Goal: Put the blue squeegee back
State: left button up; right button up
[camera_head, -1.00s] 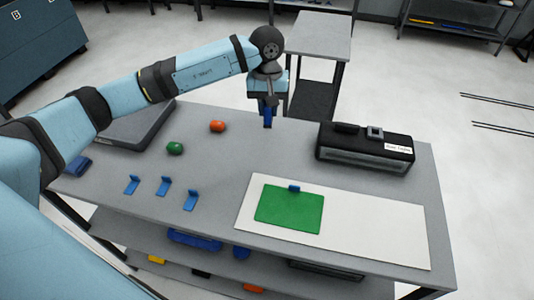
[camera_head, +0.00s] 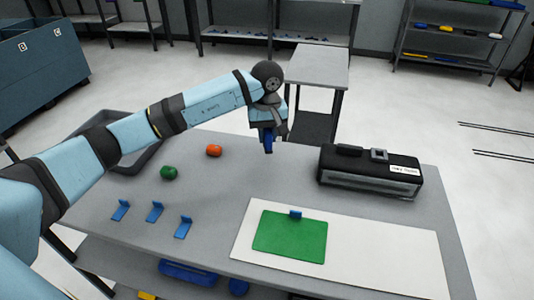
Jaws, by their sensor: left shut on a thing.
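My left gripper (camera_head: 268,136) is shut on the blue squeegee (camera_head: 268,145), which hangs below the jaws above the back part of the grey table (camera_head: 350,213). Much of the squeegee is hidden by the gripper. Several other small blue pieces are in view: three stand in a row at the table's left front, at the left (camera_head: 121,210), middle (camera_head: 155,211) and right (camera_head: 184,227). Another blue piece (camera_head: 295,214) sits at the top edge of the green sheet (camera_head: 290,238). My right gripper is not in view.
A white board (camera_head: 385,262) lies under the green sheet. A black case (camera_head: 370,172) stands at the back right. A green object (camera_head: 168,173) and an orange object (camera_head: 214,150) lie left of the gripper. A dark tray (camera_head: 123,169) is at the far left, partly behind my arm.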

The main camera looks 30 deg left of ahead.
pick_arm(q)
jog(key=shift+f, duration=3.4)
jog(key=shift+f, duration=0.2)
jog(key=o, duration=0.8)
jog(key=shift+r, duration=0.1)
notch_tip(320, 180, up, 12)
jog(key=shift+r, duration=0.1)
